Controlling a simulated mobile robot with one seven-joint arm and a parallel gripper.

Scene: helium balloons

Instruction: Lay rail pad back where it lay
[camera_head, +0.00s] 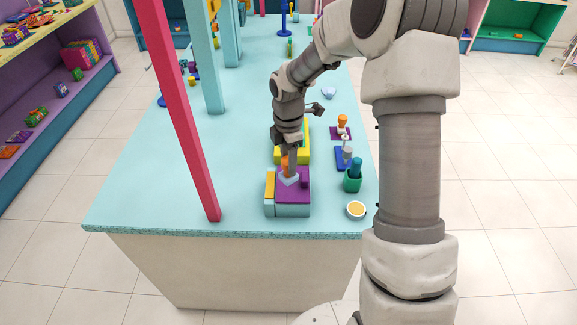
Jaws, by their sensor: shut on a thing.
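My gripper (288,166) points down above a low light-blue box (288,211) near the front edge of the counter. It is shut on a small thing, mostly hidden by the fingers. A bit of orange and a pale blue-grey piece (289,178) show at the fingertips. I cannot tell whether the held thing is the rail pad, or whether it touches the box. The box has a purple top (294,196) with a small raised purple block at its right, and a yellow strip (270,186) along its left side.
A yellow tray (280,159) stands just behind the box. To the right are a green cup (352,185), a white bowl with yellow contents (356,210), a blue pad (341,163) and a purple mat (334,136). A red post (182,110) rises at left.

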